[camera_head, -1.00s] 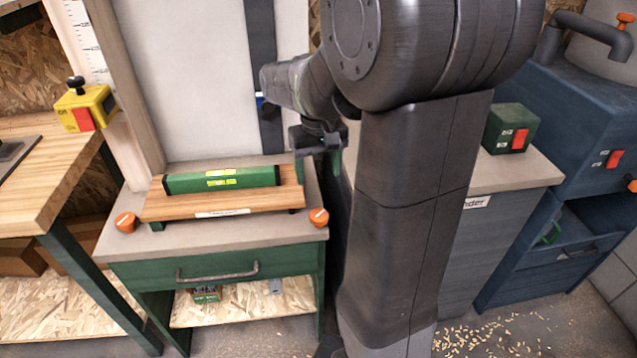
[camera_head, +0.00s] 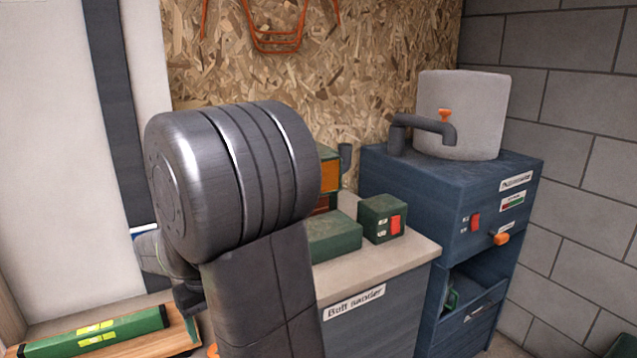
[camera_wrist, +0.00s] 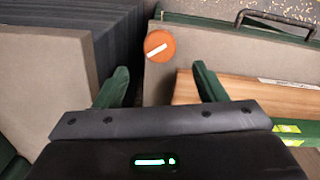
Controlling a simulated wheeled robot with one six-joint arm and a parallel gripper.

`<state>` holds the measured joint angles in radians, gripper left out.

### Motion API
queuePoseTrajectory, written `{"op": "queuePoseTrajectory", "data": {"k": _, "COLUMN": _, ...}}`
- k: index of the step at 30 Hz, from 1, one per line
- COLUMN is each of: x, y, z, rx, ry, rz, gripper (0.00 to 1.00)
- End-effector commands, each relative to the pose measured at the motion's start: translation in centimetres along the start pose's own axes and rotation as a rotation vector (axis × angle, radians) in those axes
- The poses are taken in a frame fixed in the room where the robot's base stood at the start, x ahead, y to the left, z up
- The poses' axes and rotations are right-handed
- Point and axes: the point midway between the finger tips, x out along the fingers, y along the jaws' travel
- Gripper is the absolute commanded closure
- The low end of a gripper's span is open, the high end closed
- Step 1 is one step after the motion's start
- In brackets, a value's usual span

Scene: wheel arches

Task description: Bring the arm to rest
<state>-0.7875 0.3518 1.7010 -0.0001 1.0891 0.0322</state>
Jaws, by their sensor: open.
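My arm stands in the middle-left of the head view, with its thick round joint up and its forearm hidden behind it. My gripper (camera_wrist: 160,86) shows in the wrist view with its two green fingers spread apart and nothing between them. It points down over the edge of a worktop, with an orange round knob (camera_wrist: 160,46) just ahead of the fingers. A wooden board (camera_wrist: 238,90) lies by the right finger. In the head view the gripper is largely hidden behind my arm.
A green spirit level (camera_head: 92,335) lies on the board at lower left. Right of my arm are a grey belt-sander cabinet (camera_head: 365,325) bearing a green switch box (camera_head: 378,222), and a blue machine (camera_head: 490,180) with a grey drum (camera_head: 462,105). A chipboard wall (camera_head: 370,50) is behind.

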Motion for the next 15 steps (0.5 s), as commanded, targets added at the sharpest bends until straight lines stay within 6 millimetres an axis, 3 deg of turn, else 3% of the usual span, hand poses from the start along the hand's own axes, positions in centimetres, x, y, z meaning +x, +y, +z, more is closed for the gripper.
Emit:
{"op": "queuePoseTrajectory", "data": {"k": 6, "x": 4.3, "y": 0.0, "z": 0.1, "rx": 0.000, "ry": -0.003, "rz": 0.000, "gripper": 0.36}}
{"op": "queuePoseTrajectory", "data": {"k": 15, "x": 7.0, "y": 0.0, "z": 0.1, "rx": 0.000, "ry": -0.001, "rz": 0.000, "gripper": 0.36}}
